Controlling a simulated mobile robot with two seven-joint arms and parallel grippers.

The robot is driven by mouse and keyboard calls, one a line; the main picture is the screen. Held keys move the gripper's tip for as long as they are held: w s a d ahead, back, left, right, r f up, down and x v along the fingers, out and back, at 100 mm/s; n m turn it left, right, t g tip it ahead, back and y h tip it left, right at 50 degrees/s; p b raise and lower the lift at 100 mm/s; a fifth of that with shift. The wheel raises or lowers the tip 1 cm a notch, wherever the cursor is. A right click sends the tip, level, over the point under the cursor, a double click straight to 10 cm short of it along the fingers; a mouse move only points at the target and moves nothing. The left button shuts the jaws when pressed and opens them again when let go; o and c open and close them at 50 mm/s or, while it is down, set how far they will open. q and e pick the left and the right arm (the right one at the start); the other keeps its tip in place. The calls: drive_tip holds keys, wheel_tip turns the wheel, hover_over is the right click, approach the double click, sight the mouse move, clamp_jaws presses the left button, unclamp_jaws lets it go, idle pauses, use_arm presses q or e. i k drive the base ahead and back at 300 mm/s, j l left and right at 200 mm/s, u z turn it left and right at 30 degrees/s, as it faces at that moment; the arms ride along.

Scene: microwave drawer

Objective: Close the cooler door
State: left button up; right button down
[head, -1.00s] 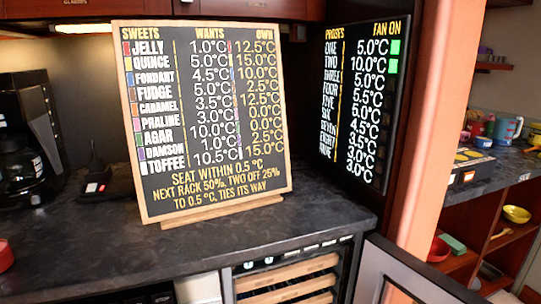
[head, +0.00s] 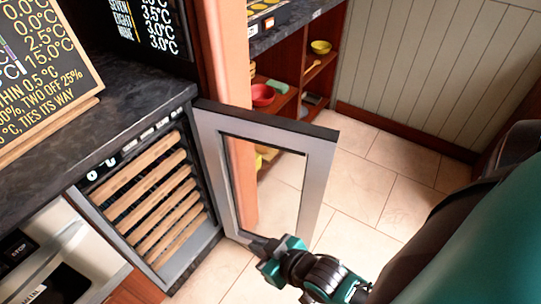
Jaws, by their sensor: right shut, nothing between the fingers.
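The cooler (head: 215,245) is built in under the dark counter and has several wooden-fronted racks (head: 150,196) inside. Its glass door (head: 315,160), with a grey metal frame, stands wide open, swung out to the right on the hinge side by the wooden post. My right gripper (head: 256,245) is shut and empty. It is at the lower edge of the door in the picture, by the lower frame corner; I cannot tell whether it touches the door. My left gripper is not in view.
The dark counter (head: 140,90) carries the sweets board (head: 40,75) at the left. A microwave front (head: 50,255) is left of the cooler. Open shelves behind the door hold a red bowl (head: 262,95) and a yellow bowl (head: 320,47). The tiled floor (head: 385,165) at right is clear.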

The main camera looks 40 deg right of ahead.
sight(214, 120)
drive_tip(key=k+l+u, duration=0.25)
drive_tip(key=k+l, duration=0.3)
drive_tip(key=k+l+u, duration=0.15)
drive_tip(key=l, duration=0.15)
drive_tip(key=k+l+u, duration=0.1)
drive_tip(key=l, duration=0.2)
drive_tip(key=k+l+u, duration=0.15)
drive_tip(key=l, duration=0.15)
drive_tip(key=l+u, duration=0.2)
drive_tip(key=l, duration=0.25)
drive_tip(key=k+l+u, duration=0.15)
drive_tip(key=l, duration=0.3)
drive_tip(key=l+u, duration=0.35)
drive_tip(key=l, duration=0.55)
drive_tip(key=l+u, duration=0.3)
drive_tip(key=l, duration=1.1)
drive_tip(key=j, duration=0.2)
drive_tip(key=i+j+u, duration=0.15)
drive_tip(key=j, duration=0.1)
